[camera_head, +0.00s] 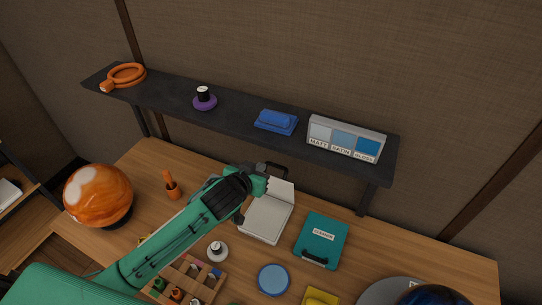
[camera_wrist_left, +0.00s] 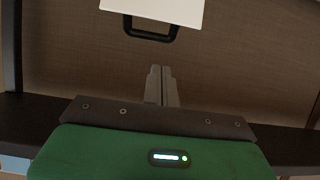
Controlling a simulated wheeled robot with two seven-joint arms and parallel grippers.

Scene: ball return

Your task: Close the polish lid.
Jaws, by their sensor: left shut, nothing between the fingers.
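The polish box (camera_head: 266,218) is a white case lying open on the desk in the head view. Its white lid (camera_head: 283,190) stands raised at the back, partly hidden by my left arm. In the left wrist view a white panel that looks like the lid (camera_wrist_left: 155,9) shows at the top edge, with its black handle (camera_wrist_left: 150,36). My left gripper (camera_head: 263,172) is beside the raised lid, near its handle. Its fingers (camera_wrist_left: 161,72) are shut and empty, with a visible gap to the handle in the wrist picture. My right gripper is not in view.
A dark shelf (camera_head: 240,121) runs along the wall above the desk. The teal cleaner case (camera_head: 321,241) lies shut to the right. A bottle crate (camera_head: 185,281), a blue disc (camera_head: 274,280) and a small white-based item (camera_head: 217,251) stand in front. An orange ball (camera_head: 98,194) is at left.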

